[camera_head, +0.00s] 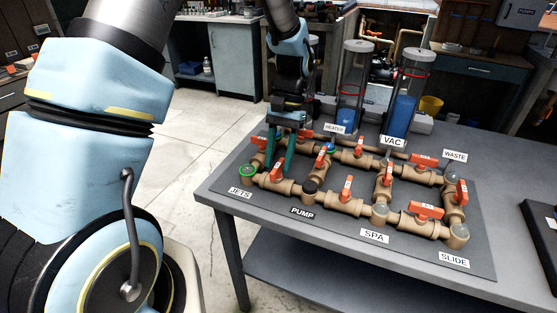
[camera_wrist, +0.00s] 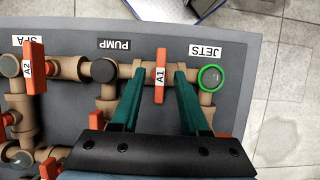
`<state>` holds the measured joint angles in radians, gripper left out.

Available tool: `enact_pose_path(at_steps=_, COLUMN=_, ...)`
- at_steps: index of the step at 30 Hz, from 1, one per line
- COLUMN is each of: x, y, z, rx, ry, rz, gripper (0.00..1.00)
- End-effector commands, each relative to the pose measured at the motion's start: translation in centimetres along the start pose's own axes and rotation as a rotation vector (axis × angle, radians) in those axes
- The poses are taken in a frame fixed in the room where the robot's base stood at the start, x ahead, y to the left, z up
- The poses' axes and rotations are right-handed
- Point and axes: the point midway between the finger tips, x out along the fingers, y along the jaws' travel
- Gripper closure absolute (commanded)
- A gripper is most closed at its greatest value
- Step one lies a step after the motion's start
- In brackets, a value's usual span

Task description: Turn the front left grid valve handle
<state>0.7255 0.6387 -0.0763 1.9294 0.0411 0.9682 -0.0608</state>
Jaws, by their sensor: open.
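The front left valve handle is an orange lever marked A1 (camera_head: 276,173), on the tan pipe between the JETS and PUMP labels. It also shows in the wrist view (camera_wrist: 160,76), upright in the picture and across the pipe. My gripper (camera_head: 280,156) is open, with its two green fingers pointing down at this valve. In the wrist view my gripper (camera_wrist: 159,72) has one finger on each side of the handle, with a visible gap on both sides. I cannot tell how deep the fingertips reach.
The A2 handle (camera_wrist: 34,68) stands to the left in the wrist view. A green-ringed cap (camera_wrist: 210,77) is close beside the right finger. Other orange valves, such as the front right one (camera_head: 426,211), share the grey table (camera_head: 225,188).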

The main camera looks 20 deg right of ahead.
Motion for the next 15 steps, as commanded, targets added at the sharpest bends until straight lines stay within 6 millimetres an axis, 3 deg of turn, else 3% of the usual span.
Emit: enact_pose_path(at_steps=15, x=-8.8, y=0.0, z=-0.2, rx=0.0, ry=0.004, rz=0.0, gripper=0.55)
